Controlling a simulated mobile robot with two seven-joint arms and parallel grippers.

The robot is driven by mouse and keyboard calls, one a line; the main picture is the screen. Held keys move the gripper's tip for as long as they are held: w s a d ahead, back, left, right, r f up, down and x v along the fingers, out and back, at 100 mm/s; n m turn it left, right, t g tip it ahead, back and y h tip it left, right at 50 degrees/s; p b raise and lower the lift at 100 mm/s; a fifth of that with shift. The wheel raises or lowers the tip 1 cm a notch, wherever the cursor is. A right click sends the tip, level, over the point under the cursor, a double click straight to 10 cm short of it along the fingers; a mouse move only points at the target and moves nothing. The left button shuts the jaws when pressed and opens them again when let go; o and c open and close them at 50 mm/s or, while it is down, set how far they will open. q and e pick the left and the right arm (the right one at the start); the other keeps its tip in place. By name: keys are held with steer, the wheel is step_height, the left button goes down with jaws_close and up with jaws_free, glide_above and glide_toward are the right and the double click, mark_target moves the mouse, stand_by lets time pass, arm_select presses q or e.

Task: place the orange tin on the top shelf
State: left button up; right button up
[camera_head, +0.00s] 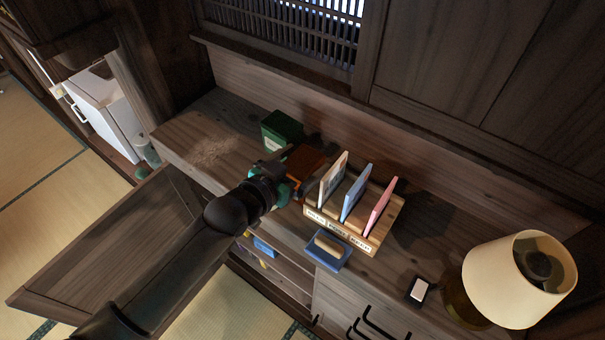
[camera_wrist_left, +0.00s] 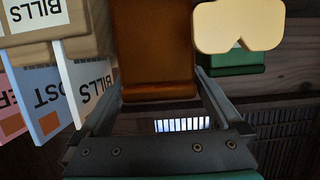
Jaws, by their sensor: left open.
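The orange tin (camera_head: 306,158) stands on the wooden cabinet top, between a dark green box and the letter rack. My left gripper (camera_head: 286,188) is at its near side, open. In the left wrist view the orange tin (camera_wrist_left: 155,48) lies between the spread fingers (camera_wrist_left: 158,90); contact cannot be told. Below the cabinet top, the open compartment shows shelves (camera_head: 285,265), with a small blue item (camera_head: 264,247) in it. My arm hides part of this compartment. My right gripper is not in view.
The dark green box (camera_head: 282,127) is close behind the tin. The letter rack (camera_head: 376,238) with upright cards is to its right. A blue stamp-like pad (camera_head: 328,250) lies at the front edge. A cabinet door (camera_head: 120,250) stands open at left; a lamp (camera_head: 512,275) is far right.

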arm_select(q)
jaws_close()
stand_by(0.8)
